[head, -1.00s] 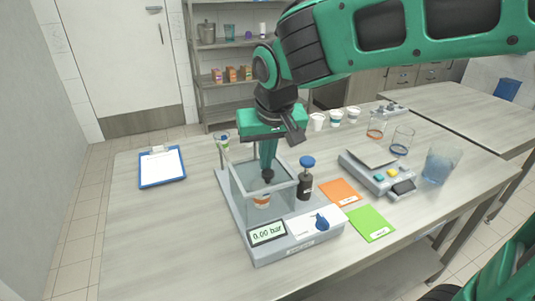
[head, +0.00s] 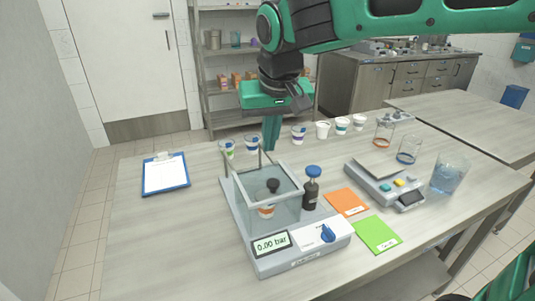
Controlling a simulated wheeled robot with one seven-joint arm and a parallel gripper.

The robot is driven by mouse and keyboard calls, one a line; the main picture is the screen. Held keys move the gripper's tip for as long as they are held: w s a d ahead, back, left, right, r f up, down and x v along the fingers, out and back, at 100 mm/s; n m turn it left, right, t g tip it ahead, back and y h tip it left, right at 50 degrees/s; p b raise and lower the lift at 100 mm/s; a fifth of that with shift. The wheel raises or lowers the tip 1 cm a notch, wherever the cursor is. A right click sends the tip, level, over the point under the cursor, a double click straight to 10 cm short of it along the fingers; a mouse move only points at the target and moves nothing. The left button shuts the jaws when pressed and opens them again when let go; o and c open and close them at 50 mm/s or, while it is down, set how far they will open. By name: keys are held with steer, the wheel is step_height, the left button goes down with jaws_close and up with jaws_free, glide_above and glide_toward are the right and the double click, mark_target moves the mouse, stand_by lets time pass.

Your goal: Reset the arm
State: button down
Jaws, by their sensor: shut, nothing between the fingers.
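My gripper (head: 270,146) hangs from my green arm, fingers pointing down, above the back edge of the cup filler (head: 290,240). Its fingers are shut with nothing between them, and the fingertips are partly hidden behind the filler's frame. The filler has a clear open-topped chamber (head: 284,205), and inside it a cup (head: 266,211) with an orange band stands under a dark knob (head: 273,185). The display (head: 271,244) reads 0.00 bar. A blue knob (head: 327,233) is on the front panel.
A dark bottle with a blue cap (head: 312,190) stands right of the chamber. Orange (head: 347,202) and green (head: 378,235) cards, a scale (head: 385,181) and glass beakers (head: 449,177) lie farther right. Several cups (head: 299,135) line the back. A clipboard (head: 165,174) lies left, with clear table around it.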

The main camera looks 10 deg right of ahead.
steer(key=s+d+f+m+g+h, duration=0.1)
steer(key=s+d+f, duration=0.15)
steer(key=d, duration=0.55)
steer(key=s+d+f+m, duration=0.1)
steer(key=s+d+m, duration=0.15)
steer(key=d, duration=0.45)
steer(key=s+d+f+m+g+h, duration=0.1)
steer(key=s+d, duration=0.3)
steer(key=d, duration=0.4)
steer(key=s+d+f+m+g+y, duration=0.1)
steer(key=s+d+f, duration=0.3)
steer(key=s, duration=0.3)
steer(key=s+d+f+m+g, duration=0.1)
steer(key=s+d+f, duration=0.3)
steer(key=s, duration=0.4)
steer(key=shift+d+f+m+y, duration=0.2)
steer(key=shift+f+m+y, duration=0.15)
steer(key=shift+y, duration=0.05)
steer(key=shift+w+f, duration=0.2)
steer(key=shift+w, duration=0.45)
